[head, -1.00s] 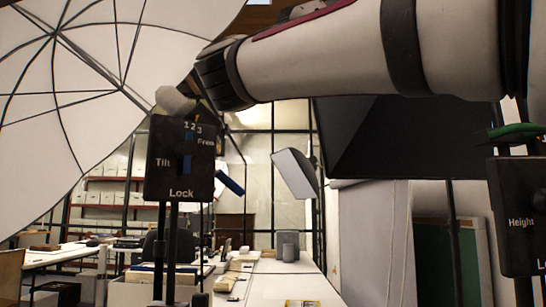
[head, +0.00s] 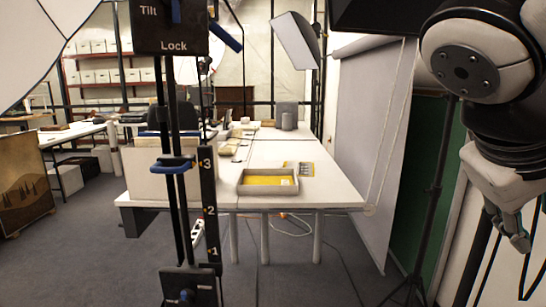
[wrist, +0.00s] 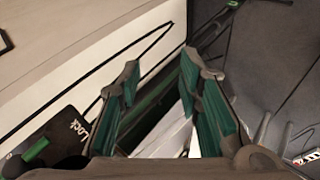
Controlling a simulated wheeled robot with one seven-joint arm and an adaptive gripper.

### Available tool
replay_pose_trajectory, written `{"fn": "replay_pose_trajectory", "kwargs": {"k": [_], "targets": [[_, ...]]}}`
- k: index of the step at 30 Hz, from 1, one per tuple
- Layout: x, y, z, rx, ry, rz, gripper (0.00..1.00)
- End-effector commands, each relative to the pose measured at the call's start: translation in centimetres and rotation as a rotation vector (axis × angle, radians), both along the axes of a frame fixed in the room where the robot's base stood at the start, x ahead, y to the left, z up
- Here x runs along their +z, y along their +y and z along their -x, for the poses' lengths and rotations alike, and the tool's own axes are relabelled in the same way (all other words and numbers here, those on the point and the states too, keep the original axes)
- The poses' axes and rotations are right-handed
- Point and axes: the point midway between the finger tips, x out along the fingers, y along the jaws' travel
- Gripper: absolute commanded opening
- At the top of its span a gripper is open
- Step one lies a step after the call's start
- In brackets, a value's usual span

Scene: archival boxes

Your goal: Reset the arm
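My gripper (head: 513,230) hangs at the right edge of the head view, below my white and black arm, pointing down. In the wrist view my gripper (wrist: 160,68) shows two fingers with green pads spread apart. Nothing is held between them. White and dark surfaces show behind the gap, and I cannot tell how far off they are.
A light stand (head: 165,108) with "Tilt" and "Lock" labels stands in front. Behind it is a white table (head: 320,190) with a grey tray (head: 246,189). A dark tripod (head: 433,195) stands near my arm. Grey floor (head: 90,260) is open at lower left.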

Motion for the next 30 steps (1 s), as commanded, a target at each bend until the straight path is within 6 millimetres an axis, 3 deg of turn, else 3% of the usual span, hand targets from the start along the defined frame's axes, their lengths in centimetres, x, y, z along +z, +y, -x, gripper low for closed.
{"fn": "replay_pose_trajectory", "kwargs": {"k": [1, 3, 6, 14, 15, 23, 30], "targets": [[-2.8, 0.4, 2.0, -0.004, 0.050, -0.083, 0.32], [-6.3, 1.5, 4.2, 0.001, 0.107, -0.200, 0.32], [-10.2, 3.4, 6.8, 0.009, 0.165, -0.354, 0.32], [-16.7, 8.8, 11.6, 0.027, 0.222, -0.688, 0.32], [-16.9, 9.4, 11.9, 0.031, 0.222, -0.721, 0.32], [-11.7, 9.3, 11.4, 0.059, 0.160, -0.704, 0.32], [-5.9, 9.3, 11.4, 0.093, 0.081, -0.697, 0.32]]}}
